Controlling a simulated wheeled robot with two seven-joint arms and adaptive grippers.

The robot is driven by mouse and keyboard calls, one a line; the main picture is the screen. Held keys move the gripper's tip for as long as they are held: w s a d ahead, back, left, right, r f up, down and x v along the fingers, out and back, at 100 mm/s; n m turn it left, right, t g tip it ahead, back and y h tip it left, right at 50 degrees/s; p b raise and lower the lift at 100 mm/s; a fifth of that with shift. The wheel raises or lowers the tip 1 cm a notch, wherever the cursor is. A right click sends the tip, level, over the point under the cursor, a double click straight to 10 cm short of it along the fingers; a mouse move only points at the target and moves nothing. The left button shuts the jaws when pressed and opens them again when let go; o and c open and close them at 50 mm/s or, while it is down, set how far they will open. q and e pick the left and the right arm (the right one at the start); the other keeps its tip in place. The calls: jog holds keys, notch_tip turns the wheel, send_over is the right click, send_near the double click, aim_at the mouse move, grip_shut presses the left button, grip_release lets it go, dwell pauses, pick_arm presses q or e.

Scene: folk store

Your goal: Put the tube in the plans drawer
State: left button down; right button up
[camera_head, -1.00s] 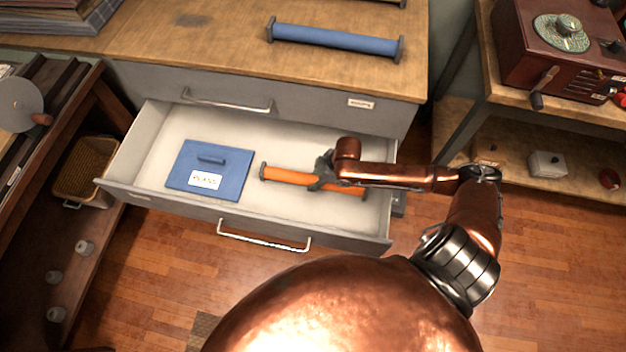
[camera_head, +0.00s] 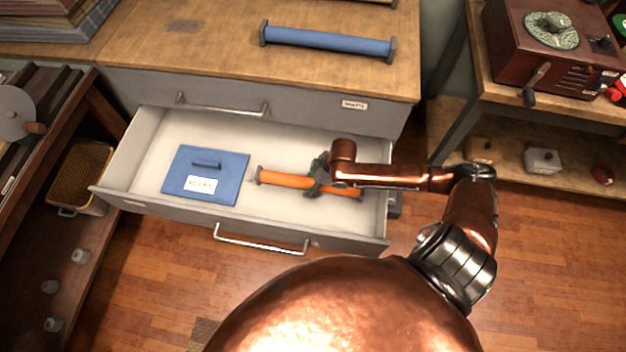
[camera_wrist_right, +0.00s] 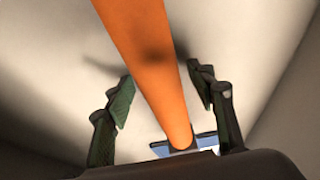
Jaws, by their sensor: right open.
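The orange tube (camera_head: 284,180) with dark end caps is in the open drawer (camera_head: 150,203), to the right of the blue PLANS folder (camera_head: 206,169). My right gripper (camera_head: 317,178) is over the tube's middle, inside the drawer. In the right wrist view the orange tube (camera_wrist_right: 150,60) runs between the two open fingers (camera_wrist_right: 160,98), with a gap on both sides. The gripper hides part of the tube in the head view. A blue tube (camera_head: 328,41) lies on the cabinet top. My left gripper is not in view.
The closed drawer above has a small label (camera_head: 354,104), apparently MAPS. A shelf with a red-brown machine (camera_head: 545,60) stands at the right. A dark side shelf and a wicker basket (camera_head: 82,175) are at the left. The open drawer has bare floor around the tube.

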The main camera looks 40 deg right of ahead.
jog(key=shift+d+r, duration=0.1)
jog(key=shift+r, duration=0.25)
jog(key=p+v, duration=0.3)
jog(key=v, duration=0.4)
jog(key=shift+s+p, duration=0.1)
jog(key=shift+p, duration=0.2)
jog(key=p+v, duration=0.1)
jog(key=v, duration=0.2)
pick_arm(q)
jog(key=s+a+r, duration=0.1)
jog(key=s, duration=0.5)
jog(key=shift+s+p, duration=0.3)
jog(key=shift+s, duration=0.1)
pick_arm(e)
jog(key=shift+s+d+r, duration=0.2)
jog(key=shift+r, duration=0.4)
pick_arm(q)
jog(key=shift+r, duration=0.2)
pick_arm(e)
jog(key=shift+a, duration=0.1)
